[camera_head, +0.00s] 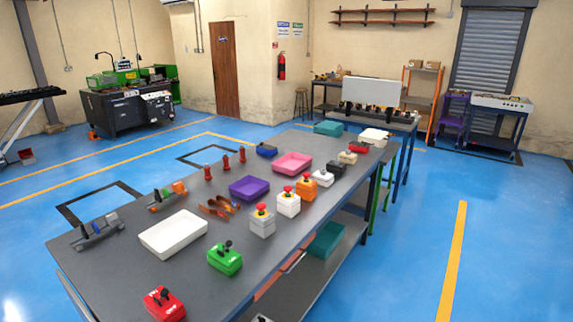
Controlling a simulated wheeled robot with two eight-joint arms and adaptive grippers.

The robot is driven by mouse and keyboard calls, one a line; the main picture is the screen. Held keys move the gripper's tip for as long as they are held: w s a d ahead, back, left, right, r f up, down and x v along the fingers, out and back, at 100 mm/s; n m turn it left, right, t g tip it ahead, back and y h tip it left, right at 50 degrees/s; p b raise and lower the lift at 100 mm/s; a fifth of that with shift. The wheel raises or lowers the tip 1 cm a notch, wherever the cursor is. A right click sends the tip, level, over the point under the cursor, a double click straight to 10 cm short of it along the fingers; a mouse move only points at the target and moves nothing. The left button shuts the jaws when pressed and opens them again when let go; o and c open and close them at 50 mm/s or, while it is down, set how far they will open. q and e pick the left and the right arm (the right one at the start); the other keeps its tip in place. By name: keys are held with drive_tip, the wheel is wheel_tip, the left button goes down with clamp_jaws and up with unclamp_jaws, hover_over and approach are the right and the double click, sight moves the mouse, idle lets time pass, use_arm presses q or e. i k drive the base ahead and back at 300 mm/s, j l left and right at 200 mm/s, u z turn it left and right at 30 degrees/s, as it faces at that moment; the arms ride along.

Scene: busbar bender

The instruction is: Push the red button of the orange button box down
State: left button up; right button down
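The orange button box (306,192) stands upright on the long grey workbench (130,285), right of the middle of its top. Its red button (306,177) is on top and looks raised, though it is too small to tell exactly. A white button box (288,206) and a grey button box (262,225), each with a red button on top, stand in front of it to the left. Neither of my grippers is in view.
A white joystick box (322,178) stands right behind the orange box. A pink tray (292,163) and a purple tray (249,188) lie to its left. A green box (225,260) and a red box (164,305) stand nearer. Blue floor right of the bench is clear.

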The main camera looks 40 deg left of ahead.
sight(307, 190)
drive_tip(key=i+u, duration=0.25)
drive_tip(key=i, duration=0.4)
drive_tip(key=i+l+u, duration=0.1)
drive_tip(key=i+u, duration=0.15)
drive_tip(key=i, duration=0.4)
drive_tip(key=i+j+u, duration=0.1)
drive_tip(key=i+u, duration=0.15)
drive_tip(key=u, duration=0.15)
drive_tip(key=i+u, duration=0.25)
drive_tip(key=u, duration=0.15)
drive_tip(key=i+u, duration=0.35)
drive_tip(key=i+l+u, duration=0.1)
drive_tip(key=u, duration=0.3)
drive_tip(key=l, duration=0.1)
